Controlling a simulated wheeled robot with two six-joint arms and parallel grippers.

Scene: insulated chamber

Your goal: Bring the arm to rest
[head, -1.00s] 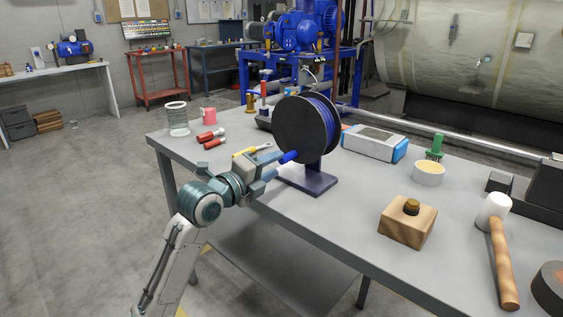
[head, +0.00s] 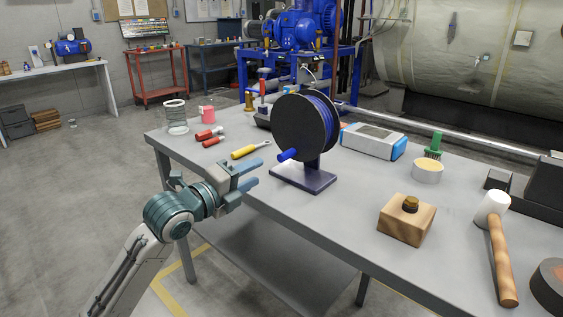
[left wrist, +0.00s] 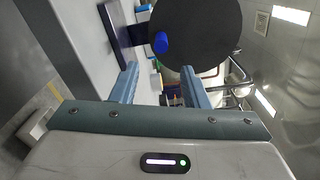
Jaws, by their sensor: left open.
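My left gripper (head: 251,175) is open and empty, held at the near left edge of the grey workbench (head: 345,215). The black cable reel (head: 301,128) with blue cable stands upright on its dark base (head: 303,178), to the right of the gripper. Its blue crank handle (head: 288,155) sticks out toward me, apart from the fingers. In the left wrist view the two open fingers (left wrist: 160,85) show with clear space between them, and the reel disc (left wrist: 200,32) and blue handle (left wrist: 161,43) lie beyond them. My right gripper is in neither view.
A wooden block (head: 407,222), a mallet (head: 497,240) and a blue-grey meter (head: 372,141) occupy the right side.

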